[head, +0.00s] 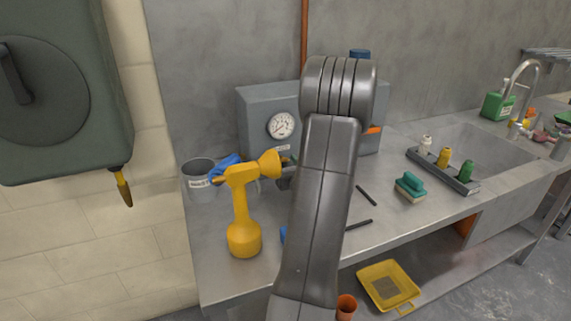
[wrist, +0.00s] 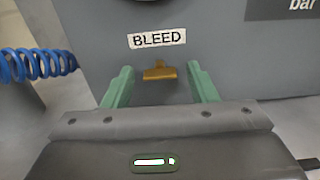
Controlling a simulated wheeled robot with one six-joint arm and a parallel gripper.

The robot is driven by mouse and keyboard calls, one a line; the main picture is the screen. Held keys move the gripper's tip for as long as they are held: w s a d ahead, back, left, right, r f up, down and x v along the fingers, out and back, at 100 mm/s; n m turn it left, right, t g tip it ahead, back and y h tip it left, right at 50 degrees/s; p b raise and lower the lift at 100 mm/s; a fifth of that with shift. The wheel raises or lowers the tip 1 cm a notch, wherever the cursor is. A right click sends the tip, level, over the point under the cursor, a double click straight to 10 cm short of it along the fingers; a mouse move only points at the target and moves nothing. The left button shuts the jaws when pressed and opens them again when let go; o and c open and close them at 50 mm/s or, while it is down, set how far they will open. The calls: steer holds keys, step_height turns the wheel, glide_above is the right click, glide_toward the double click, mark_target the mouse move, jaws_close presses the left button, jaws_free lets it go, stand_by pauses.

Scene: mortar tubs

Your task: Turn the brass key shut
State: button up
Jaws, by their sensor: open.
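The brass key (wrist: 159,71) is a small flat tab on the grey box face, just under the BLEED label (wrist: 157,38) in the wrist view. Its wide bar lies about level, with a short nub on top. My gripper (wrist: 160,68) is open, with one green finger on each side of the key and a clear gap to both. I cannot tell whether the fingertips reach the depth of the key. In the head view my arm covers the key and most of the gripper. The grey gauge box (head: 255,115) stands against the wall.
A yellow spray-bottle-like tool (head: 243,215) stands left of my arm. A blue coil (wrist: 38,66) is left of the gripper. A grey tub (head: 198,185), dark rods (head: 366,195), a green brush (head: 410,187) and a bottle rack (head: 443,172) share the steel bench.

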steer(key=b+v, duration=0.1)
steer(key=v, duration=1.3)
steer(key=shift+w+b, duration=0.1)
steer(key=shift+b, duration=0.2)
steer(key=p+x, duration=0.1)
steer(key=x, duration=1.3)
steer(key=shift+p, duration=0.3)
